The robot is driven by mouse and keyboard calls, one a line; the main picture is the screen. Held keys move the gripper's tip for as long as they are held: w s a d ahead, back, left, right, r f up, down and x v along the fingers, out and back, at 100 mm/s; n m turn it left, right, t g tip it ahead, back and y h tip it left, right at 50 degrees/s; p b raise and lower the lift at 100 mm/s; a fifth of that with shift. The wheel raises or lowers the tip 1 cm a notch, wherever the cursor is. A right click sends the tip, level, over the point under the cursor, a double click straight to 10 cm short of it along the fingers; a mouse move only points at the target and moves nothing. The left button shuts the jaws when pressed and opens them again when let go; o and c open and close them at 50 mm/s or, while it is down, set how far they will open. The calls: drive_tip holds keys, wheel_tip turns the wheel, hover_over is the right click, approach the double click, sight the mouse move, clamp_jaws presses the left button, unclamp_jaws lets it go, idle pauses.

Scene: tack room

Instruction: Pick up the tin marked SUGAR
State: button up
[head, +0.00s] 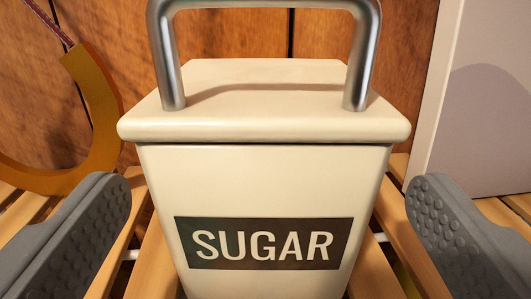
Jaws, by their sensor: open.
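The tin marked SUGAR (260,180) stands upright right in front of me, in the middle of the head view. It is cream, with a lid, a grey metal loop handle (168,60) on top and a dark label with pale letters. Its lower end is cut off by the picture's edge. My gripper (268,205) is open, with one grey padded finger to the left of the tin and one to the right. Gaps show between both fingers and the tin's sides. The handle's top reaches the upper edge of the view.
The tin stands on a wooden slatted surface (152,255) with gaps between slats. A brown-orange curved object (98,105) is behind on the left. A pale upright panel or box (480,110) stands close on the right. A wooden plank wall (225,35) is behind.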

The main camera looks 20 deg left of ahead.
drive_tip(key=shift+f+p+x, duration=0.15)
drive_tip(key=shift+p+x, duration=0.2)
drive_tip(key=shift+x, duration=1)
drive_tip(key=shift+f+p+x, duration=0.15)
drive_tip(key=shift+p+x, duration=0.15)
drive_tip(key=shift+x, duration=1.05)
drive_tip(key=shift+s, duration=0.1)
drive_tip(key=shift+c, duration=0.3)
drive_tip(key=shift+a, duration=0.1)
drive_tip(key=c, duration=1.5)
drive_tip(key=shift+o, duration=0.2)
